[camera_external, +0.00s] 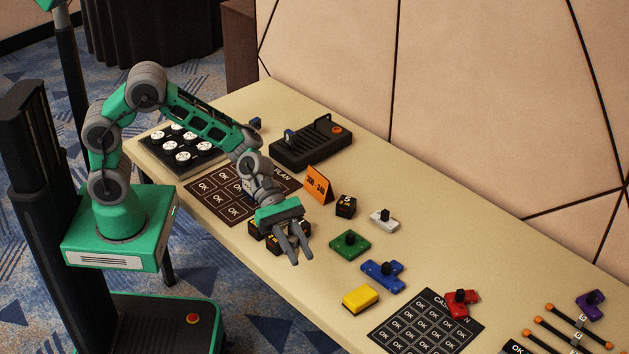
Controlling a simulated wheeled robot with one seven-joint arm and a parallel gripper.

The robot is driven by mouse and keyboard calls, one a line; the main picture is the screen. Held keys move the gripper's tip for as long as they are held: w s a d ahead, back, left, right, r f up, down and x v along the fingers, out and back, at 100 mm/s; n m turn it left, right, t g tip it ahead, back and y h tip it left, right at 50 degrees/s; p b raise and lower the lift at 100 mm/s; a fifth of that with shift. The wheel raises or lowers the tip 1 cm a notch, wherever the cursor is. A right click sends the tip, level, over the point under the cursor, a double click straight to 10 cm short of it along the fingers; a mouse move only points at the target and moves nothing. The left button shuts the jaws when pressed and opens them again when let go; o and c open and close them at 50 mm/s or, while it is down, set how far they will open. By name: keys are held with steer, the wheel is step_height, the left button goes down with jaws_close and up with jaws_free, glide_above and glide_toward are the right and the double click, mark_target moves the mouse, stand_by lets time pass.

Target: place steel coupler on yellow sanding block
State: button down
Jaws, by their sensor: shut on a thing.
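The yellow sanding block (361,299) lies on the table near its front edge, with nothing on its top. My gripper (300,258) is above the table, up and to the left of the yellow block, fingers pointing down toward the front. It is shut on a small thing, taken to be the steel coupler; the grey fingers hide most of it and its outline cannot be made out. No other steel coupler shows on the table.
Black numbered blocks (272,242) sit just behind and below my gripper. A green piece (350,245) and a blue piece (383,276) lie near the yellow block. An orange tent card (319,184) stands farther back. A black grid mat (427,322) lies to the right.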

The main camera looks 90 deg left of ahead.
steer(key=w+a+r+n+t+y, duration=0.1)
steer(key=w+a+r+n+t, duration=0.1)
steer(key=w, duration=0.2)
steer(key=y, duration=0.1)
glide_above(361, 299)
steer(key=w, duration=0.2)
step_height(361, 299, down, 10)
steer(key=shift+d+f+n, duration=0.25)
steer(key=shift+f+n, duration=0.15)
steer(key=shift+f, duration=0.75)
steer(key=shift+f+t, duration=0.3)
steer(key=shift+f, duration=0.1)
steer(key=c, duration=1.2)
jaws_free()
